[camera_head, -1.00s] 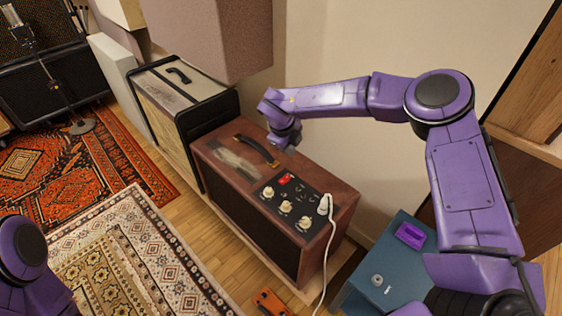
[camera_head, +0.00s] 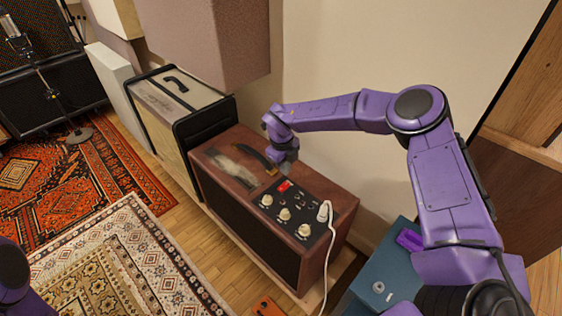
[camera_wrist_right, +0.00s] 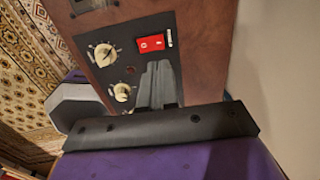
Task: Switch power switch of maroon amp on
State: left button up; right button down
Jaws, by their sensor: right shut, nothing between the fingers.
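The maroon amp (camera_head: 235,215) stands on the floor against the wall, with a black control panel on its top. Its red power switch (camera_head: 284,186) is at the far end of the panel, and it also shows in the right wrist view (camera_wrist_right: 152,43). My right gripper (camera_head: 285,165) is above the amp's top, just behind the red switch. In the right wrist view its shut, empty fingers (camera_wrist_right: 158,68) point at the panel, just below the switch. I cannot tell whether they touch it. My left arm shows only at the lower left corner; its gripper is out of view.
Cream knobs (camera_head: 285,214) and a white plug (camera_head: 324,211) with a cable sit on the panel. The amp's handle (camera_head: 255,158) lies beside my right gripper. A cream amp (camera_head: 185,100) stands at the left, a blue box (camera_head: 385,275) at the right.

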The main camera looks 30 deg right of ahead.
aim_at(285, 187)
jog(key=f, duration=0.7)
jog(key=shift+w+d, duration=0.15)
jog(key=shift+d, duration=0.15)
jog(key=shift+r, duration=0.1)
jog(key=shift+d+f+b, duration=0.15)
jog(key=shift+f+b, duration=0.1)
jog(key=shift+b, duration=0.2)
jog(key=shift+s+a, duration=0.25)
jog(key=shift+a, duration=0.35)
jog(key=shift+a+r, duration=0.1)
jog(key=shift+a, duration=0.15)
